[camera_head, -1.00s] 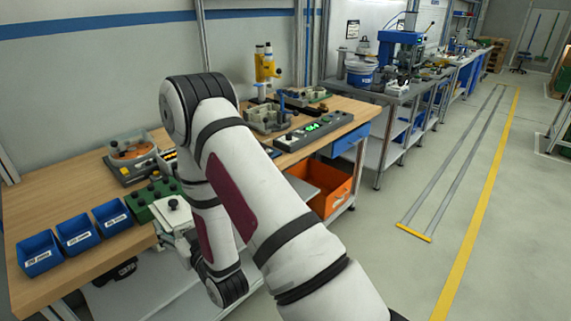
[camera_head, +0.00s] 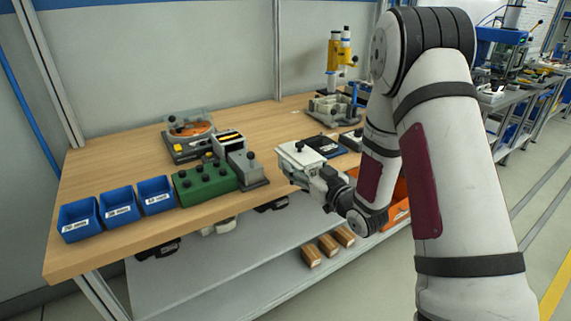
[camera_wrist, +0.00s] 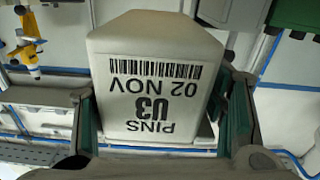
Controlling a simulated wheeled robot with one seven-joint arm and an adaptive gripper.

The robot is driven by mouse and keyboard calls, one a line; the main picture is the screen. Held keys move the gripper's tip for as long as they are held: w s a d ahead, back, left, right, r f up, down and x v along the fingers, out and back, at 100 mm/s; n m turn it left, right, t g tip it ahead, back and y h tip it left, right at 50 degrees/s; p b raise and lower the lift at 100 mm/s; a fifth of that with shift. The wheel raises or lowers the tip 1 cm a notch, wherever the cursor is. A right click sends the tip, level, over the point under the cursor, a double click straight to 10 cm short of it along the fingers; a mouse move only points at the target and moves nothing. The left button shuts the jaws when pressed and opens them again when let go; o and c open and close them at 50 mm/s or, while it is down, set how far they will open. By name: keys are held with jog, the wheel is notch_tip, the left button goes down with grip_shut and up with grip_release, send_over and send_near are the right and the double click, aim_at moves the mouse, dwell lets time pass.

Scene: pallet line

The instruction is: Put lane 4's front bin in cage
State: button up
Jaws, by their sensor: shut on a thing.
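My gripper (camera_head: 318,182) is shut on a pale box-shaped bin (camera_head: 302,154), held out in front of the workbench edge. In the wrist view the bin (camera_wrist: 150,90) fills the middle between the green-padded fingers of my gripper (camera_wrist: 160,122). I cannot make out a lane 4 or a cage in these views.
The wooden workbench (camera_head: 110,245) carries three blue bins (camera_head: 120,208), a green box with black knobs (camera_head: 205,183) and a yellow device (camera_head: 340,62). A lower shelf (camera_head: 220,275) holds brown blocks (camera_head: 328,245). An orange bin (camera_head: 396,212) sits behind my arm. Floor shows at right.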

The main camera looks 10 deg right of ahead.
jog(key=x, duration=0.6)
jog(key=f+x, duration=0.1)
jog(key=x, duration=0.3)
jog(key=shift+d, duration=0.35)
jog(key=shift+w+f+b, duration=0.2)
jog(key=shift+f+b, duration=0.1)
jog(key=shift+f, duration=1.4)
jog(key=shift+f, duration=0.15)
jog(key=o, duration=1.9)
jog(key=shift+f, duration=0.1)
jog(key=shift+s, duration=0.1)
jog(key=v, duration=1.2)
jog(key=shift+r, duration=0.2)
